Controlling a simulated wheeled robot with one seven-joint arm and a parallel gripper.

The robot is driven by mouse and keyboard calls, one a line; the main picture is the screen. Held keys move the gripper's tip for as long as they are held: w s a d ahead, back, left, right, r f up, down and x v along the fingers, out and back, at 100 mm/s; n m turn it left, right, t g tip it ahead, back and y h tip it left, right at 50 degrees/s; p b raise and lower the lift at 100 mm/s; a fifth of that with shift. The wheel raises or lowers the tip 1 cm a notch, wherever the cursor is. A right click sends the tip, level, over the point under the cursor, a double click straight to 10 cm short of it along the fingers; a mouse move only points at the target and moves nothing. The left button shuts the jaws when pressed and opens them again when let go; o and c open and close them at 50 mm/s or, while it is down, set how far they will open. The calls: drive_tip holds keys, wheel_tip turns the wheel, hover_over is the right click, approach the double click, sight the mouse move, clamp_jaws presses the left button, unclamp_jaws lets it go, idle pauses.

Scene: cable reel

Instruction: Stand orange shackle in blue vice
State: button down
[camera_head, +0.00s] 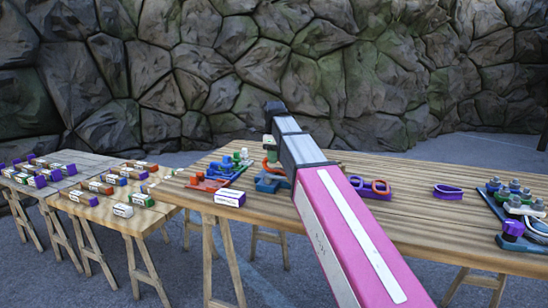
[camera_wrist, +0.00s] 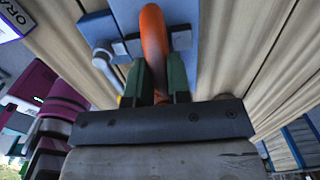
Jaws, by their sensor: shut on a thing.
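The orange shackle (camera_wrist: 154,38) is a thick curved bar between the green fingers of my gripper (camera_wrist: 157,82), which is shut on it. In the head view the shackle (camera_head: 269,142) shows only partly beside the end of my arm. The blue vice (camera_head: 270,183) stands on the long wooden table just below it. In the wrist view the blue vice (camera_wrist: 100,27) lies beyond the fingers, with grey jaws and a grey screw handle. The shackle overlaps the vice jaws in that view; I cannot tell whether it sits between them.
A purple holder (camera_head: 376,192) with orange rings stands to the right, then a loose purple shackle (camera_head: 447,191). Red and blue racks (camera_head: 212,179) and a labelled box (camera_head: 230,198) stand left. A tray of metal parts (camera_head: 515,205) is far right. Clear tabletop lies between.

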drive_tip(key=shift+f, duration=0.25)
drive_tip(key=c, duration=1)
unclamp_jaws()
